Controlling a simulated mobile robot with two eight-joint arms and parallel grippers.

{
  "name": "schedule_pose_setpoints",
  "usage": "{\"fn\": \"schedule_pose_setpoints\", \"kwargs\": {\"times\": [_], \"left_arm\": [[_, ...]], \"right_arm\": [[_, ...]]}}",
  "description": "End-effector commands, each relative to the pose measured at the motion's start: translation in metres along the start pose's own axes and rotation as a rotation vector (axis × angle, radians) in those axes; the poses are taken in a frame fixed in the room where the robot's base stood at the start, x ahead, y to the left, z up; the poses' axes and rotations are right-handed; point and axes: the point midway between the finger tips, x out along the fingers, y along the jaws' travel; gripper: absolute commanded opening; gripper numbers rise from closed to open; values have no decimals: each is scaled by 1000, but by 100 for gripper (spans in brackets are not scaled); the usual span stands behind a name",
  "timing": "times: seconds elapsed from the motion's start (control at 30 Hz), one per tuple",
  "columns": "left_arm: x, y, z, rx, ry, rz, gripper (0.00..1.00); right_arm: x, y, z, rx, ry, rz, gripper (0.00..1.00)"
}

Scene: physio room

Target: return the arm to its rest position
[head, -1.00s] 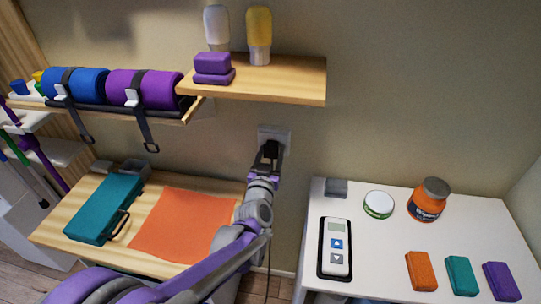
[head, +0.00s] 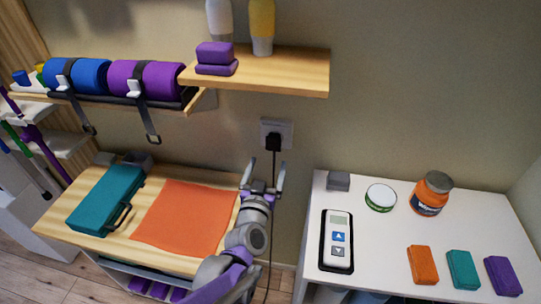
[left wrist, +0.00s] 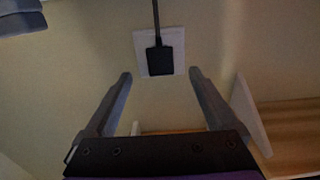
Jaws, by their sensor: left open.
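My left gripper (head: 263,176) is open and empty in the head view, in front of the wall between the wooden table and the white table. It is below the wall socket (head: 289,128), which has a black plug (head: 273,142) in it with a cord hanging down. In the left wrist view the two fingers of the left gripper (left wrist: 160,80) are spread wide, and the black plug (left wrist: 160,60) shows in the white socket plate (left wrist: 139,46) beyond them, apart from the fingers. My right gripper is not in view.
The wooden table (head: 75,225) bears a teal case (head: 105,198) and an orange cloth (head: 185,218). The white table (head: 385,235) holds a remote-like device (head: 338,240), an orange jar (head: 431,195) and several small items. A wooden shelf (head: 290,72) juts out above the socket.

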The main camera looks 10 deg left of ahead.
Motion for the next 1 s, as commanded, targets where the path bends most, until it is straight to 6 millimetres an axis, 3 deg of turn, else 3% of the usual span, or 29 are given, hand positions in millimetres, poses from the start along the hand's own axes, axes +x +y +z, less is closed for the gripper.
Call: {"fn": "schedule_pose_setpoints", "kwargs": {"times": [0.2, 0.8, 0.93, 1.0], "left_arm": [[-20, 0, 0, 0, 0, 0, 92], [-24, 2, -3, 1, -17, 18, 92], [-42, 9, -10, 2, -117, 103, 92], [-62, 13, -9, 4, -224, 162, 92]], "right_arm": [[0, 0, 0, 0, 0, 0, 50], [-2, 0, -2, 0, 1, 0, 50], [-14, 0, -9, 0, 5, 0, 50], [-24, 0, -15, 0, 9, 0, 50]]}}
